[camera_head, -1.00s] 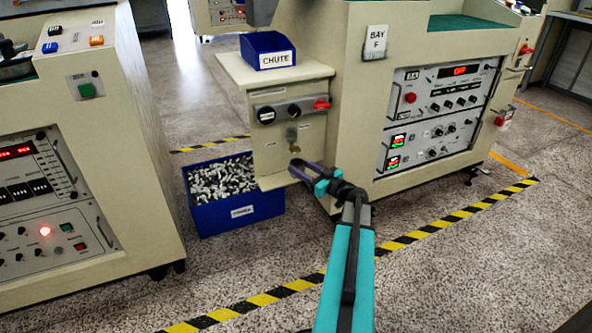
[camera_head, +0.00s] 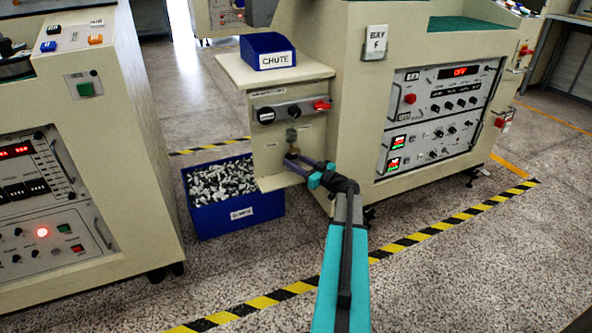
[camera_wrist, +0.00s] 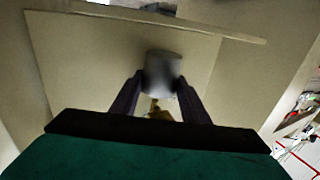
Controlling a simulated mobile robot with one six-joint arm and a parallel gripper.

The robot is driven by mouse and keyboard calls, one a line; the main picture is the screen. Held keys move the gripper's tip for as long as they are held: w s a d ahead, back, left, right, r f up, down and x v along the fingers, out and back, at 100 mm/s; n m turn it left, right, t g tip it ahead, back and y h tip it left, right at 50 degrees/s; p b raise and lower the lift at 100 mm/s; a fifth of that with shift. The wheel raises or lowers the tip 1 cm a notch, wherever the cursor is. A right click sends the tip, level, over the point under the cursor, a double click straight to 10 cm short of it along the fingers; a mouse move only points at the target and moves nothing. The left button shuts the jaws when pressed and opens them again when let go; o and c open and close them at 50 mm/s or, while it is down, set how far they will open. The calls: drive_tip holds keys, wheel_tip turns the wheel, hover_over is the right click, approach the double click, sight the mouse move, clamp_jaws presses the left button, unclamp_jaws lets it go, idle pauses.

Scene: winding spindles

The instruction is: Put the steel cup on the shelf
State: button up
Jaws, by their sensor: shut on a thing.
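The steel cup (camera_wrist: 163,70) shows in the wrist view as a blurred grey cylinder between the tips of my gripper (camera_wrist: 160,92). The two dark fingers lie along its left and right sides, closed on it. In the head view my gripper (camera_head: 292,159) is at the front panel below the shelf, and the cup is hard to make out there. The shelf (camera_head: 235,72) is the cream ledge above the panel; its edge crosses the top of the wrist view.
A blue CHUTE bin (camera_head: 267,52) stands on the shelf. Knobs and a red switch (camera_head: 321,106) are on the panel above my gripper, with a brass piece (camera_wrist: 157,107) close by. A blue crate (camera_head: 238,215) of metal parts stands on the floor at left.

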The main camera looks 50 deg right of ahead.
drive_tip(key=shift+f+b, duration=0.6)
drive_tip(key=shift+f, duration=1)
drive_tip(key=shift+f+b, duration=0.2)
drive_tip(key=shift+b, duration=0.15)
drive_tip(key=o, duration=1.1)
drive_tip(key=shift+r+p, duration=0.25)
drive_tip(key=shift+p, duration=0.2)
drive_tip(key=s+p, duration=0.2)
drive_tip(key=s, duration=1)
drive_tip(key=shift+f, duration=0.1)
